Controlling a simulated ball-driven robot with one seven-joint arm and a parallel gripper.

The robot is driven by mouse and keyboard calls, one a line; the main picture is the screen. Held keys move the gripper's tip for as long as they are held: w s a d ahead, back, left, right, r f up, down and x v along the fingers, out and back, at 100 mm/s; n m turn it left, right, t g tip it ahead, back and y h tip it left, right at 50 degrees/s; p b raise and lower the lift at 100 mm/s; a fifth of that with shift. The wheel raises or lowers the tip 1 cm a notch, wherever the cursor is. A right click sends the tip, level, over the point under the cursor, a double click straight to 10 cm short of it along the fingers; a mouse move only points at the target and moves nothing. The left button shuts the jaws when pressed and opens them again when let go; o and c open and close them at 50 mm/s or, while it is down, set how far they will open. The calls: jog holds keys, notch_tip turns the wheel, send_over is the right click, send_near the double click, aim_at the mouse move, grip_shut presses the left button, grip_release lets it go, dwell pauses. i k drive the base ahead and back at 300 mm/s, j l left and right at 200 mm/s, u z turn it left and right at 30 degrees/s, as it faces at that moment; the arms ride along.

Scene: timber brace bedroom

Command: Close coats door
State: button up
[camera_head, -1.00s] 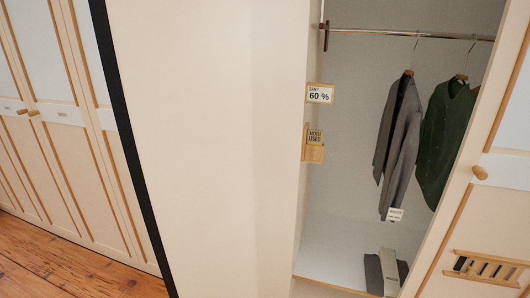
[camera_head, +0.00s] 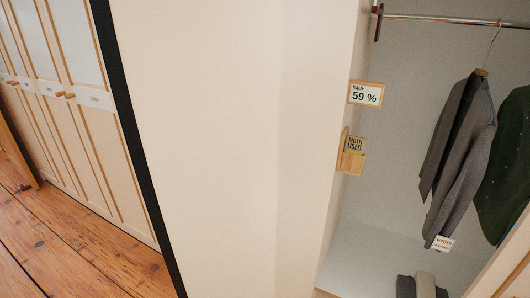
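The coats compartment stands open on the right, with a pale inside wall (camera_head: 400,110) and a metal rail (camera_head: 445,18) across its top. A grey coat (camera_head: 462,150) hangs from the rail, and a dark green garment (camera_head: 508,165) beside it is cut by the right edge. A large plain cream panel (camera_head: 220,150) fills the middle, with a black strip (camera_head: 130,130) along its left side. I cannot tell whether this panel is the coats door or a side of the wardrobe. A timber-edged part (camera_head: 510,275) shows at the lower right corner. My gripper is out of view.
A damp tag reading 59 % (camera_head: 366,93) and a moth tag (camera_head: 354,146) sit at the compartment's left side. Grey items (camera_head: 420,287) lie on its floor. Cream doors with wooden knobs (camera_head: 66,95) stand at far left. Plank floor (camera_head: 80,245) is clear at lower left.

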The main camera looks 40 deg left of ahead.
aim_at(231, 113)
jog(key=j+z, duration=0.1)
jog(key=j, duration=0.6)
jog(key=j+z, duration=0.1)
jog(key=j, duration=0.55)
jog(key=k+j+z, duration=0.1)
jog(key=j, duration=0.55)
jog(key=j+z, duration=0.15)
jog(key=j, duration=0.55)
jog(key=k+j, duration=0.1)
jog(key=j, duration=0.85)
jog(key=k+j, duration=0.15)
jog(key=j, duration=0.3)
jog(key=k+j+u, duration=0.2)
jog(key=k+j, duration=0.15)
jog(key=k+j+u, duration=0.15)
jog(key=k+j, duration=0.2)
jog(key=j, duration=0.2)
